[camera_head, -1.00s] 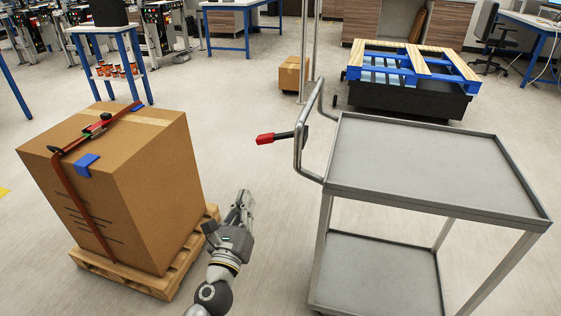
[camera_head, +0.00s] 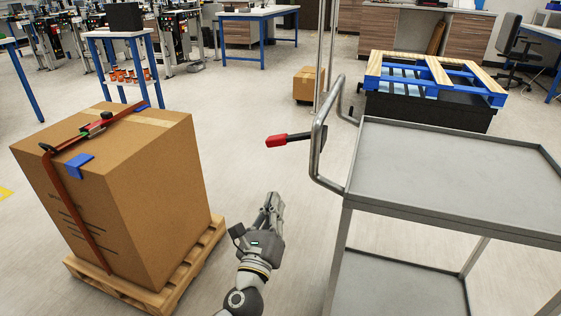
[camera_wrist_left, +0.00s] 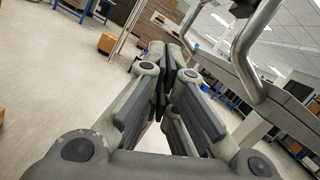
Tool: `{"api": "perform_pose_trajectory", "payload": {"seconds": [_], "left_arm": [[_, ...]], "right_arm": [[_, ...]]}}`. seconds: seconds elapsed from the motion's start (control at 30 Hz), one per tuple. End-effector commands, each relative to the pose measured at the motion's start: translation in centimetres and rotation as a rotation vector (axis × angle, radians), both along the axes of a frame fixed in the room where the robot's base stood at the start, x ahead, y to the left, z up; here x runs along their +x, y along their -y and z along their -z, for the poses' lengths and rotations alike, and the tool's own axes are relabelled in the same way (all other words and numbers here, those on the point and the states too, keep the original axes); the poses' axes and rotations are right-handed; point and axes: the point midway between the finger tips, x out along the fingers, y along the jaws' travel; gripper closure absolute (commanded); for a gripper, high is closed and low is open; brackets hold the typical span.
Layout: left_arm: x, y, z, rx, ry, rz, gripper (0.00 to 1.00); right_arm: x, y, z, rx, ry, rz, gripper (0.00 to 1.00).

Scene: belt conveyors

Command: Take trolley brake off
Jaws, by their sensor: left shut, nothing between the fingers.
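The grey metal trolley (camera_head: 352,205) stands at the right in the head view, with a tubular handle (camera_head: 318,135) on its left end. A brake lever with a red grip (camera_head: 277,140) and a black shaft sticks out to the left from the handle. My left gripper (camera_head: 272,200) is shut and empty, pointing forward, below and in front of the red grip and apart from it. In the left wrist view the closed fingers (camera_wrist_left: 167,75) show in the middle, and the trolley handle (camera_wrist_left: 243,60) is at the upper right. The red grip cannot be made out there. My right gripper is not in view.
A large strapped carton (camera_head: 165,190) on a wooden pallet (camera_head: 205,255) stands at the left. A small carton (camera_head: 305,88) and a metal post are behind the lever. A blue-and-wood pallet (camera_head: 400,82) lies on a black base at the back right. Floor between carton and trolley is free.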

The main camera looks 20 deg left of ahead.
Motion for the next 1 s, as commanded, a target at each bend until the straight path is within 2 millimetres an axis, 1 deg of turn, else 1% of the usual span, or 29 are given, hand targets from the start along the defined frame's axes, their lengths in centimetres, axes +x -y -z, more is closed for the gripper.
{"api": "perform_pose_trajectory", "payload": {"seconds": [0.17,0.27,0.53,0.7,0.77,0.8,0.83,0.87,0.9,1.0], "left_arm": [[0.6,0.0,-0.2,0.000,0.001,0.001,1.00],[1.6,-0.1,-0.5,0.000,0.002,0.000,1.00],[5.7,-0.3,-1.4,0.001,0.002,0.000,1.00],[8.4,-0.4,-2.0,0.001,0.002,-0.001,1.00],[9.3,-0.5,-2.2,0.002,0.002,-0.001,1.00],[9.9,-0.6,-2.4,0.002,0.002,-0.001,1.00],[10.0,-0.7,-2.7,0.002,0.002,-0.001,1.00],[9.9,-0.8,-3.0,0.002,0.001,-0.001,1.00],[9.8,-0.8,-3.4,0.003,0.002,0.000,1.00],[9.8,-1.1,-4.2,0.003,0.001,0.000,1.00]], "right_arm": [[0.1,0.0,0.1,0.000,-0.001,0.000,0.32],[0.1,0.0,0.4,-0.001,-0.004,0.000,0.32],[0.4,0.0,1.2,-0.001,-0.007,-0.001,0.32],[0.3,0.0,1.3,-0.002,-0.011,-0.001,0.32],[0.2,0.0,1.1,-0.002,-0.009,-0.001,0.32],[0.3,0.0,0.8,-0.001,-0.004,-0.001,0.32],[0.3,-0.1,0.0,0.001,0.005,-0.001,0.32],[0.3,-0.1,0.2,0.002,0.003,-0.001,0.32],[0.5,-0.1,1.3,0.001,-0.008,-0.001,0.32],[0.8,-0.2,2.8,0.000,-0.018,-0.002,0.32]]}}
